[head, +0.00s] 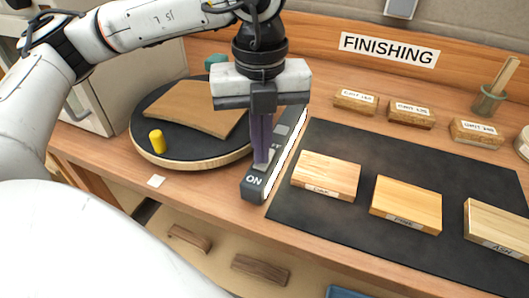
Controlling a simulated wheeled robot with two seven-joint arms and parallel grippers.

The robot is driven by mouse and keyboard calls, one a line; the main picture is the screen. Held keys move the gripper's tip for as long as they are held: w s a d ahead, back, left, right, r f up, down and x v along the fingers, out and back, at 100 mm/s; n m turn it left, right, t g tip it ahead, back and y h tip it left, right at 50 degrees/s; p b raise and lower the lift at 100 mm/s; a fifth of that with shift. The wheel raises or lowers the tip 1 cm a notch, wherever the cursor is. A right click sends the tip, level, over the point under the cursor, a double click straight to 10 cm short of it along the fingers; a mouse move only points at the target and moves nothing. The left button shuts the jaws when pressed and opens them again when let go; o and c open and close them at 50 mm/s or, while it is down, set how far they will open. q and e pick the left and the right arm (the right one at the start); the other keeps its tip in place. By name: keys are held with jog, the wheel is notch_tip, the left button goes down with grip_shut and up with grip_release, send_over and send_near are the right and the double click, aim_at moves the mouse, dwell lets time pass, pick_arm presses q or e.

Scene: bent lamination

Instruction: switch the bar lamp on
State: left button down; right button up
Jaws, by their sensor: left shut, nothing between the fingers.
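The bar lamp (253,189) is a long dark grey bar lying on the wooden bench at the left edge of the black mat. Its near end is marked "ON". A bright white strip (284,160) runs along its right side. My left gripper (262,162) points down over the near part of the bar, just behind the "ON" mark. Its fingers are shut and empty. The fingertips are at a small pale piece on the bar's top and hide part of it; I cannot tell whether they press it. My right gripper is not in view.
A round black turntable (147,130) with a curved wooden piece (185,108) and a yellow cylinder (157,141) stands to the left. The black mat (330,222) carries labelled wood blocks (325,172). Sanding blocks (412,113) and a cup (488,100) stand behind it.

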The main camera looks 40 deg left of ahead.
pick_arm(q)
notch_tip(320, 180, up, 6)
jog(key=p, duration=0.3)
jog(key=shift+r+p, duration=0.15)
jog(key=shift+p, duration=0.2)
dwell(0.5)
